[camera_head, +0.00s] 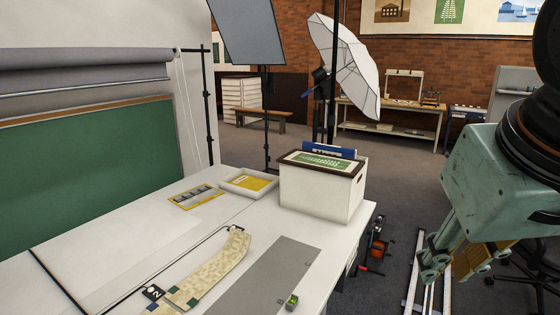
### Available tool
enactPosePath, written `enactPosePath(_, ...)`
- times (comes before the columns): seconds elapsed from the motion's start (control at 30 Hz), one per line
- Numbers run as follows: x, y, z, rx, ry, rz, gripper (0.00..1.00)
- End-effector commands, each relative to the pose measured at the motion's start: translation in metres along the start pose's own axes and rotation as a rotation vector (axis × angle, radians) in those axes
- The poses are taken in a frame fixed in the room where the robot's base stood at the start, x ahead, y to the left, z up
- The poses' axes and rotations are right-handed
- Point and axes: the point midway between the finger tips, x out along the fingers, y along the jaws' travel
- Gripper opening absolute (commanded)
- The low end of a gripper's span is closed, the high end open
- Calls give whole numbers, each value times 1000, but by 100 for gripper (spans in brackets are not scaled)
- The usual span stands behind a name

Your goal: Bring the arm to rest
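My arm hangs at the right edge of the view, with a dark upper joint and a pale green lower body. My gripper (452,264) is at its lower end, over the floor to the right of the table and clear of it. The finger gap is not clear.
A white table (110,235) holds a white box (312,192) with a framed panel on top, a shallow tray (248,184), a yellow-edged card (195,197), a patterned strip (215,270) and a grey sheet (268,275). An umbrella (345,65) stands behind.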

Motion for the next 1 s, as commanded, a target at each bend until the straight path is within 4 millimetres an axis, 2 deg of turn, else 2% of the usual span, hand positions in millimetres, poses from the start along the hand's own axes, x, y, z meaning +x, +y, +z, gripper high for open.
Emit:
enactPosePath(0.03, -1, -5, 16, -2, -16, -13, 23)
enactPosePath(0.2, -4, -19, 62, -11, -71, -55, 23)
enactPosePath(0.4, -6, -29, 90, -20, -107, -84, 23)
enactPosePath(1.0, -7, -31, 95, -22, -113, -89, 23)
